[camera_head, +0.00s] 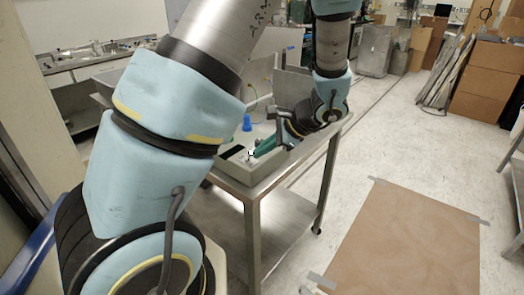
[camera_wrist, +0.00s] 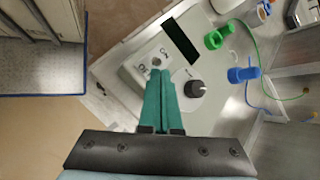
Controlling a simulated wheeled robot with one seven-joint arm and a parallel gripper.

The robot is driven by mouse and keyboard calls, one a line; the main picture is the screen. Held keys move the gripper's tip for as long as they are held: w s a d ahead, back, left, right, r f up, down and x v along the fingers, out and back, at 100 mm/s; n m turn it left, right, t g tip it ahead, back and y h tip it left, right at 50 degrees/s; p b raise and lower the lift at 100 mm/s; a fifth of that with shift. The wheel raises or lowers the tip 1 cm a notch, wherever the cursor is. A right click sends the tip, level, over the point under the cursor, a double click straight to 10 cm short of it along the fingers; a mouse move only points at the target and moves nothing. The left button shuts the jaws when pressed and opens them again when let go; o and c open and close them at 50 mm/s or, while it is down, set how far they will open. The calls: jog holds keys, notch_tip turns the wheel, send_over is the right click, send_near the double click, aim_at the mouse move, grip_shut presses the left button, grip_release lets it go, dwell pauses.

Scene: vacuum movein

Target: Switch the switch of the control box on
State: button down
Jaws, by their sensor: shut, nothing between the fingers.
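The control box is a light grey unit on a metal cart. In the wrist view its panel (camera_wrist: 218,95) shows a black display (camera_wrist: 181,41), a black round knob (camera_wrist: 195,89), and a small switch (camera_wrist: 157,62) with markings beside it. My gripper (camera_wrist: 160,73) has green fingers pressed together with nothing between them. The fingertips are right at the switch and partly cover it. I cannot tell whether they touch it or which way it is set. In the head view my gripper (camera_head: 252,155) points down-left at the control box (camera_head: 268,171), and the switch is too small to make out.
Green (camera_wrist: 218,37) and blue (camera_wrist: 243,74) connectors with cables stand up on the box, right of the fingers in the wrist view. The metal cart (camera_head: 252,198) has a bare front edge. Cardboard (camera_head: 405,240) lies taped to the open floor at right.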

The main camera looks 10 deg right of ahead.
jog(key=shift+w+a+r+p, duration=0.2)
jog(key=shift+r+p, duration=0.1)
jog(key=shift+w+a+r+g+h+p, duration=0.3)
jog(key=shift+g+h+p, duration=0.2)
jog(key=shift+h, duration=0.1)
jog(key=shift+w+a, duration=0.25)
jog(key=shift+r+p, duration=0.75)
jog(key=shift+r, duration=0.1)
